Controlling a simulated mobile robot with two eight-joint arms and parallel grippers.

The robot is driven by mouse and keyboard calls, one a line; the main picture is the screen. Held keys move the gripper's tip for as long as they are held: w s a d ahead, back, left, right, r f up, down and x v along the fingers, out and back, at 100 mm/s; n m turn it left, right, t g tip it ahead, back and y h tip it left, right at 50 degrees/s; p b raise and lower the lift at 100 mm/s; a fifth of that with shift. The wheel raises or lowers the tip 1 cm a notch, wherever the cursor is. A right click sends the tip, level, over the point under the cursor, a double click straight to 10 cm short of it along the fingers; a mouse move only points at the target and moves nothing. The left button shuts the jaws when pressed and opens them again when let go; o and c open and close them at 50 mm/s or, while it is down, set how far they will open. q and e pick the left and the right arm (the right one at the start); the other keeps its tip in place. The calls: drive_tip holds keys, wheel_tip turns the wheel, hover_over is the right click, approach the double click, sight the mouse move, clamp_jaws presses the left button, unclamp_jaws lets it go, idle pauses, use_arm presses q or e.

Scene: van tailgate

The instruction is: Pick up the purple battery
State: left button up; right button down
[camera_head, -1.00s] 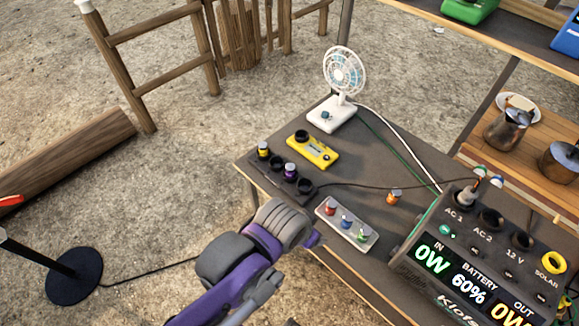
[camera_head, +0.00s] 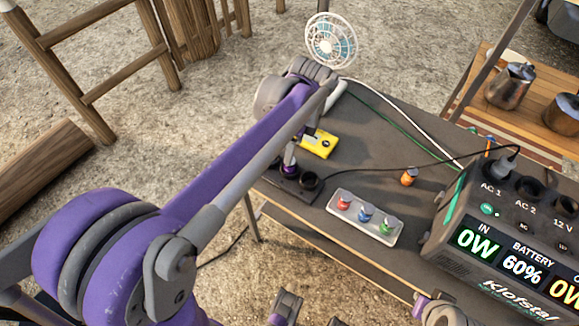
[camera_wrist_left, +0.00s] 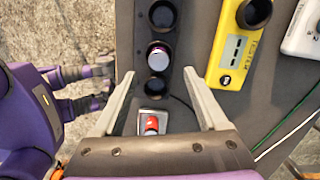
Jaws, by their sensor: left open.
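The purple battery (camera_wrist_left: 160,50) stands upright in a middle slot of the dark charger (camera_wrist_left: 140,20) in the left wrist view. Its pale top faces me. In the head view the charger (camera_head: 285,185) is partly hidden behind my left arm. My left gripper (camera_wrist_left: 160,88) is open and empty above the charger. Its fingertips are apart on either side of the charger's near end, short of the battery, and touch nothing visible. My right gripper (camera_wrist_left: 92,88) shows at the left of the wrist view, fingers apart and empty, off the table's edge.
A white tray (camera_head: 350,224) with red, blue and green batteries lies beside the charger. A yellow device (camera_head: 322,146), a fan (camera_head: 331,42) and an orange battery (camera_head: 408,176) are nearby. The power station (camera_head: 475,258) stands at right, with cables across the table.

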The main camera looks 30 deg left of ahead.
use_arm(q)
drive_tip(key=shift+f, duration=0.9)
drive_tip(key=f, duration=0.2)
drive_tip(key=a+f+b, duration=0.1)
drive_tip(key=f, duration=0.2)
drive_tip(key=shift+s+a+f, duration=0.1)
drive_tip(key=shift+s, duration=0.05)
clamp_jaws()
